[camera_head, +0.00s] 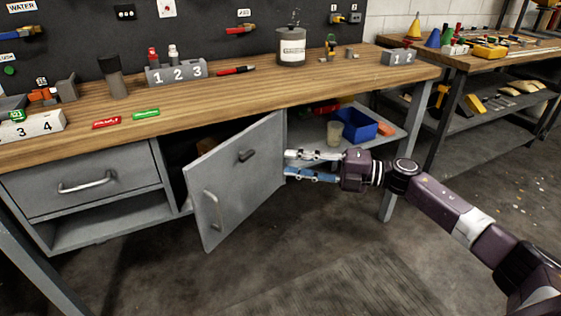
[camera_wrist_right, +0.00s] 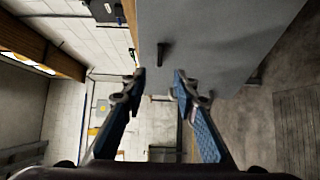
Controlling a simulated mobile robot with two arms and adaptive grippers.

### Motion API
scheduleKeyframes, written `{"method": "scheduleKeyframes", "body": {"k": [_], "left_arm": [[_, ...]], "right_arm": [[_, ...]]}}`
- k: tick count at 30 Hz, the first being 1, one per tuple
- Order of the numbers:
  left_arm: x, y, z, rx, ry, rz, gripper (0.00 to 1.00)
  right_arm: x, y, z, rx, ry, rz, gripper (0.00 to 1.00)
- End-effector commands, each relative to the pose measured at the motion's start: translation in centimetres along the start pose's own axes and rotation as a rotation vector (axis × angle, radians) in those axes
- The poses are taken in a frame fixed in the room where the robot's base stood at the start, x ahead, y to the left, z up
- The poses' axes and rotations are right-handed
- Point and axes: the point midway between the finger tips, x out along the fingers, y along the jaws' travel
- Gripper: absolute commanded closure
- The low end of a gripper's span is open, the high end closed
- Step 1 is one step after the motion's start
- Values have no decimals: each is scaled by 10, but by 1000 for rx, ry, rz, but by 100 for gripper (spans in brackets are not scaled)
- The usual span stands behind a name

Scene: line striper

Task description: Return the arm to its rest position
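My left gripper is not in view.
The wooden workbench (camera_head: 215,100) spans above the gripper. A shelf under it holds a blue bin (camera_head: 355,125) and a beige cup (camera_head: 334,133). A bench leg (camera_head: 392,190) stands behind my wrist. The floor (camera_head: 330,265) below is clear.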

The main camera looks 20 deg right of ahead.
Motion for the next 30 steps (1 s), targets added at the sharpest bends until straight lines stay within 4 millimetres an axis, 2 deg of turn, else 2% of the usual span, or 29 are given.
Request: {"method": "scheduleKeyframes", "body": {"k": [17, 21, 23, 26, 28, 30], "left_arm": [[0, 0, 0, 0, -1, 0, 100], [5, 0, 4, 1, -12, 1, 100], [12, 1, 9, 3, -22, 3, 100], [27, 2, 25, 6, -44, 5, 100], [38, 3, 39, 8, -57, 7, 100], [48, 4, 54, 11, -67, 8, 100]], "right_arm": [[-4, 0, 0, 3, -2, 1, 72], [-3, -12, 15, 85, -75, 22, 72], [-5, -28, 28, 166, -150, 37, 72], [-15, -78, 50, 359, -327, 54, 72], [-29, -128, 56, 513, -473, 49, 72], [-47, -180, 51, 650, -605, 29, 72]]}}
